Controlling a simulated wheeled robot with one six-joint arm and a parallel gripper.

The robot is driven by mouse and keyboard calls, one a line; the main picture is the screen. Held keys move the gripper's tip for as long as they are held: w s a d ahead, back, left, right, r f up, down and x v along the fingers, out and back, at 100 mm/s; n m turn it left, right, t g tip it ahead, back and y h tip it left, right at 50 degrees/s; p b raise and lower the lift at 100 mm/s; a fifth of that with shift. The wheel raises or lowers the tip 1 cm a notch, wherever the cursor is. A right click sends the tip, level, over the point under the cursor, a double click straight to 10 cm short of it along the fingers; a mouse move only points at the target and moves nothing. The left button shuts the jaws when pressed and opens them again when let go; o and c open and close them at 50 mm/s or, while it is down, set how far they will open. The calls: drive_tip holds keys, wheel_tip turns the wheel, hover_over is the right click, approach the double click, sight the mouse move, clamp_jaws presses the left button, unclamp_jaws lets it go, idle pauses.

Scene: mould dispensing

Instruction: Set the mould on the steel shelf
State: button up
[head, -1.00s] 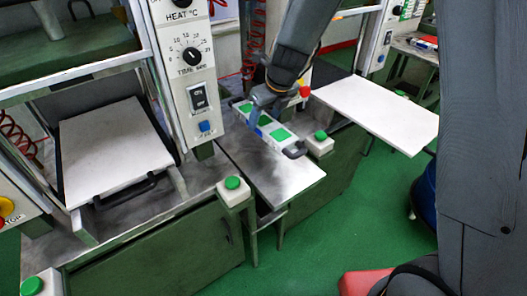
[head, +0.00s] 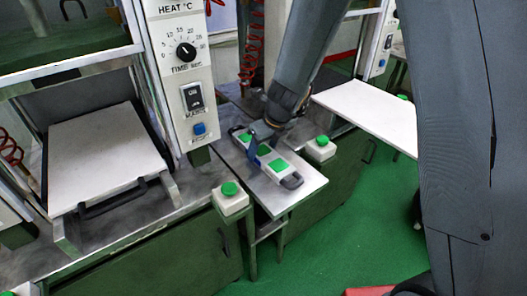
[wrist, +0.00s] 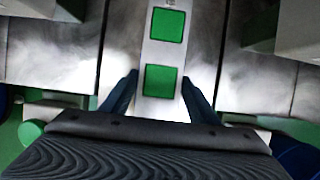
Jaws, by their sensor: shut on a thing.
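The mould (head: 272,163) is a long pale bar with green square pads and a dark handle at its near end. It lies lengthwise along the steel shelf (head: 272,203), over its top or on it; I cannot tell if it touches. My gripper (head: 262,143) is shut on the mould around its middle, with blue fingers on either side. In the wrist view, the mould (wrist: 163,53) runs up between the fingers of my gripper (wrist: 160,98), with two green pads visible. The mould's far end is partly hidden by my arm.
A control panel (head: 182,75) stands left of the shelf. Green-button boxes flank the shelf at left (head: 230,198) and right (head: 320,149). A white plate (head: 108,150) with a dark handle lies at left, and another white board (head: 368,112) at right.

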idle(0.3)
drive_tip(key=o, duration=1.7)
drive_tip(key=p+v, duration=0.4)
drive_tip(key=v, duration=0.8)
drive_tip(key=shift+s+d+r+n+g+h, duration=0.1)
drive_tip(key=shift+s+d+n+g+h, duration=0.35)
drive_tip(key=shift+s+d+n, duration=3.4)
drive_tip(key=shift+s+d+r+n+g+h, duration=0.1)
drive_tip(key=shift+s+d+n+g+h, duration=0.3)
drive_tip(key=shift+s+d+n, duration=3.5)
drive_tip(key=shift+s+a+r+n+g+h, duration=0.1)
drive_tip(key=shift+s+a+n+g+h, duration=0.3)
drive_tip(key=shift+s+n, duration=3.95)
drive_tip(key=w+n, duration=0.5)
drive_tip(key=shift+d, duration=0.1)
